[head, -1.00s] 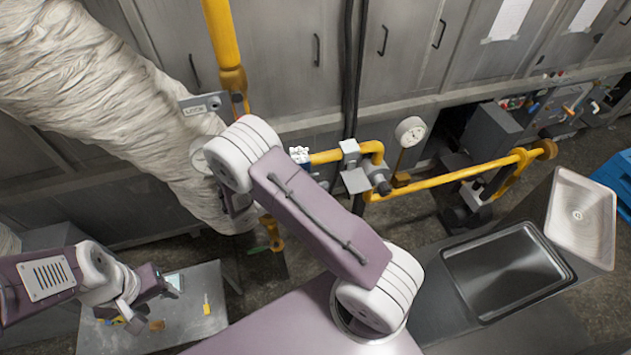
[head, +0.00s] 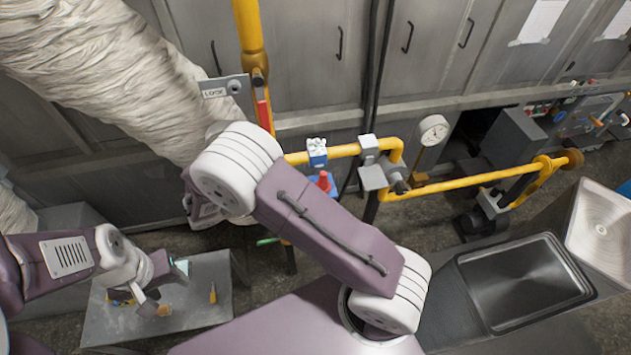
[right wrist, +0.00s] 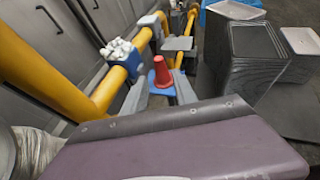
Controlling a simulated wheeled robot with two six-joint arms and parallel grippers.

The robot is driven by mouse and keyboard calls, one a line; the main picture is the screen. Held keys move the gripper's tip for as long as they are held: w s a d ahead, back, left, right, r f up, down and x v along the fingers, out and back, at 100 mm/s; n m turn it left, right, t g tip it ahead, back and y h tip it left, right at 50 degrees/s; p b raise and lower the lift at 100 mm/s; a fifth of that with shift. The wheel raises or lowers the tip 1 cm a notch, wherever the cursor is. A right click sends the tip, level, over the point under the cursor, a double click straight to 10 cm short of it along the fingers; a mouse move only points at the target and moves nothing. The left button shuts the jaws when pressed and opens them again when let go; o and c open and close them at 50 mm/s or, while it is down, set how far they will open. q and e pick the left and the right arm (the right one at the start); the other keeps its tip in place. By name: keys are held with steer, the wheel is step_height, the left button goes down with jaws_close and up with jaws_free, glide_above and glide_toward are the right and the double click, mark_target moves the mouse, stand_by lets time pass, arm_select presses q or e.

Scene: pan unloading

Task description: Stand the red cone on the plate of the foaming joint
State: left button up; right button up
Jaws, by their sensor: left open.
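The red cone (head: 325,182) is upright over a small blue plate (head: 332,189), below the foaming joint (head: 317,152), a blue block on the yellow pipe topped with white foam. The right wrist view shows the cone (right wrist: 162,73), the blue plate (right wrist: 161,90) and the foaming joint (right wrist: 121,57). The cone's foot seems to meet the plate. My right gripper (right wrist: 161,86) has one grey finger on each side of the cone, with narrow gaps; in the head view my arm hides it. My left gripper (head: 150,303) is open and empty above the metal table.
A grey joint with a grey plate (head: 373,177) and a gauge (head: 433,130) sit right of the foaming joint. A dark metal tray (head: 525,285) lies at right. A fabric duct (head: 100,80) fills the upper left.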

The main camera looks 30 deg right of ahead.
steer(key=s+f+m+y, duration=0.1)
steer(key=s+m+y, duration=0.4)
steer(key=m, duration=0.5)
steer(key=s+f+m+g+y, duration=0.1)
steer(key=s+m+y, duration=0.4)
steer(key=m+y, duration=0.3)
steer(key=shift+s+d+m+y, duration=0.15)
steer(key=shift+m+y, duration=0.15)
steer(key=shift+m, duration=0.8)
steer(key=shift+s, duration=0.15)
